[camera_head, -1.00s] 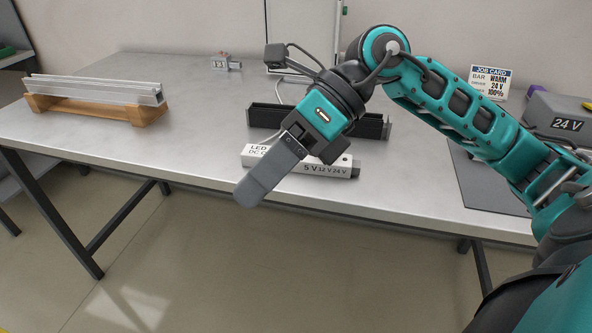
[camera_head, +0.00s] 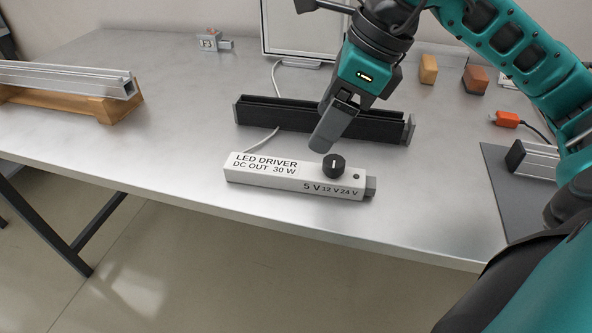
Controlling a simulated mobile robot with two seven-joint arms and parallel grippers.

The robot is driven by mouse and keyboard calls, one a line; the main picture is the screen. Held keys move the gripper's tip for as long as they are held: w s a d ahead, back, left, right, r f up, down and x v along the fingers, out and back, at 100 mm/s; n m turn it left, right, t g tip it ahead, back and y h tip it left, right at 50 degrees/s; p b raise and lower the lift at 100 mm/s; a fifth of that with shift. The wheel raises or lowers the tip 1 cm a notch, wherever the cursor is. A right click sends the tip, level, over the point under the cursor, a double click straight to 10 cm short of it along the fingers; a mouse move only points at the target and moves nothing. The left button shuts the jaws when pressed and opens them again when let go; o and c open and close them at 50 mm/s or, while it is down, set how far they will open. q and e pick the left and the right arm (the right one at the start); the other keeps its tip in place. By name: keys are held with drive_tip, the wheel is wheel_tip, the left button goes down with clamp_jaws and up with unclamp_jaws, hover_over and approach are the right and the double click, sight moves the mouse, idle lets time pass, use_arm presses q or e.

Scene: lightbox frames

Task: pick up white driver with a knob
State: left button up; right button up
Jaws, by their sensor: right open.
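The white LED driver (camera_head: 268,180) is a long white box lying on the table near its front edge. It reads "LED DRIVER DC OUT 30 W" at its left and "5 V 12 V 24 V" at its right front. A black knob (camera_head: 334,165) sits on its top toward the right end. My right gripper (camera_head: 328,138) is above and just behind the driver, near the knob, pointing down. It is open and holds nothing; its fingers overlap in this view. My left gripper is not in view.
A black slotted holder (camera_head: 290,115) stands behind the driver. An aluminium bar (camera_head: 70,78) rests on a wooden stand (camera_head: 120,107) at left. A small grey block (camera_head: 210,40) is at the back. Orange (camera_head: 428,69) and brown (camera_head: 475,79) blocks are at back right. Table left of the driver is clear.

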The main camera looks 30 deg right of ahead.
hover_over(297, 168)
drive_tip(key=s+d, duration=0.2)
wheel_tip(297, 168, down, 4)
drive_tip(key=shift+w+f+b, duration=0.1)
drive_tip(key=shift+b, duration=0.2)
drive_tip(key=b+x, duration=0.1)
drive_tip(key=x, duration=0.4)
drive_tip(key=shift+a+f, duration=0.25)
drive_tip(key=c, duration=0.6)
drive_tip(key=shift+r, duration=0.1)
drive_tip(key=c, duration=0.7)
